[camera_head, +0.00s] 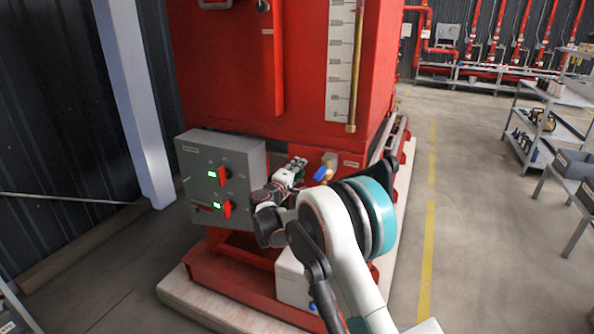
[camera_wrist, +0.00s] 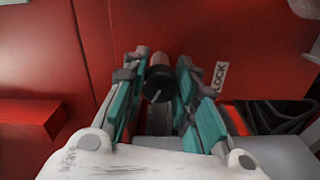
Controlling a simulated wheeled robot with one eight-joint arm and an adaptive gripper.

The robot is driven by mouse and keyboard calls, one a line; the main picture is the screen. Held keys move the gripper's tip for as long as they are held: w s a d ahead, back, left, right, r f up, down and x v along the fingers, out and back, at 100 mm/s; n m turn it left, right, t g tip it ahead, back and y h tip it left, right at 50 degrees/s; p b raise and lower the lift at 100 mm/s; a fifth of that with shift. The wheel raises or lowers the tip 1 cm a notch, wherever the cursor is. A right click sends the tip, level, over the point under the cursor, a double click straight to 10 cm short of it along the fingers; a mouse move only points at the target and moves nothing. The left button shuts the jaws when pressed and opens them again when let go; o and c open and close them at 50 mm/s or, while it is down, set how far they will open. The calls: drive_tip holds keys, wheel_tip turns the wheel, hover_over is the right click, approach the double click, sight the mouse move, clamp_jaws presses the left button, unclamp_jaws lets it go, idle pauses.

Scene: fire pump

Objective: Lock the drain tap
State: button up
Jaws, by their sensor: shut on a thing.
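My gripper (camera_wrist: 158,66) shows in the wrist view with one teal finger on each side of a dark round knob (camera_wrist: 158,84), shut on it. The knob stands out from a red panel, and a white LOCK label (camera_wrist: 219,76) is just right of the fingers. In the head view my gripper (camera_head: 292,171) is at the lower front of the red tank (camera_head: 225,70). Just right of it is a brass-coloured fitting (camera_head: 329,161) with a blue handle (camera_head: 320,174). I cannot tell whether this fitting or the held knob is the drain tap.
A grey control box (camera_head: 240,160) with green displays and red switches is close to the left of my gripper. A red block (camera_wrist: 30,120) juts out at left in the wrist view. Shelves (camera_head: 535,125) stand far right, beyond open floor.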

drive_tip(key=m, duration=1.2)
drive_tip(key=shift+f+m+b, duration=0.1)
drive_tip(key=shift+m+b, duration=0.2)
idle(0.4)
drive_tip(key=o, duration=1.1)
drive_tip(key=v, duration=1.2)
